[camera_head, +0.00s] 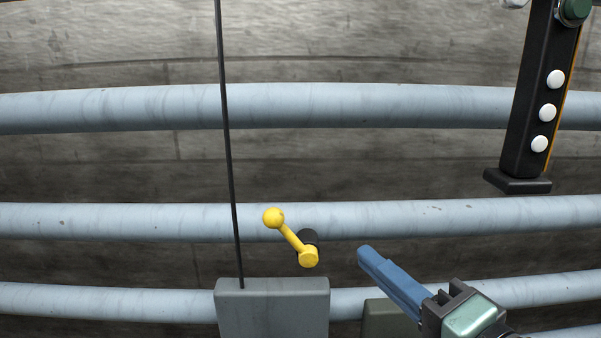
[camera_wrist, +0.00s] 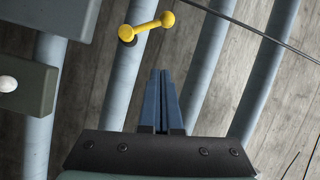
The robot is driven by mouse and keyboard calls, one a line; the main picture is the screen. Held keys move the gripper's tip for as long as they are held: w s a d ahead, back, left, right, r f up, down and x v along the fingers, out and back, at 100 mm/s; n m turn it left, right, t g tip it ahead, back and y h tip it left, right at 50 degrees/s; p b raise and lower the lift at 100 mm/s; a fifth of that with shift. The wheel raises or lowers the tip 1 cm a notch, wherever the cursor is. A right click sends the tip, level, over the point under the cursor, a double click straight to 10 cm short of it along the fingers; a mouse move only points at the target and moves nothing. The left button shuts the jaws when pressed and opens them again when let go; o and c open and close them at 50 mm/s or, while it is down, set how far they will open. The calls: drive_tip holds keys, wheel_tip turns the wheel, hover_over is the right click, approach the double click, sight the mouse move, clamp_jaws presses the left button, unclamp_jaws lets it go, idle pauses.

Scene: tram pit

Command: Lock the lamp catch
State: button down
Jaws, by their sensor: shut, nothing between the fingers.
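A yellow lever (camera_head: 291,237), which I take for the lamp catch, has a round knob at its upper left end. The lever is tilted, neither upright nor level. It also shows in the wrist view (camera_wrist: 147,26), beyond my fingertips. My gripper (camera_head: 366,256) is to the right of the lever, apart from it in the picture. In the wrist view its two blue fingers (camera_wrist: 161,72) are together with nothing between them.
Pale blue pipes (camera_head: 120,220) run across a rough grey wall. A grey box (camera_head: 272,305) with a thin dark rod (camera_head: 229,150) stands below the lever. A darker box (camera_head: 385,318) is beside it. A black post with white buttons (camera_head: 519,140) is at upper right.

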drive_tip(key=s, duration=0.1)
drive_tip(key=p, duration=0.4)
approach(290, 236)
drive_tip(key=w+r, duration=0.3)
drive_tip(key=w, duration=0.2)
drive_tip(key=a, duration=0.1)
drive_tip(key=w+p, duration=0.1)
drive_tip(key=a+p, duration=0.1)
drive_tip(key=shift+w+a+f+m+y, duration=0.2)
drive_tip(key=shift+w+a+m+y, duration=0.05)
drive_tip(key=shift+a+m+y, duration=0.1)
drive_tip(key=shift+w, duration=0.1)
drive_tip(key=shift+g, duration=0.3)
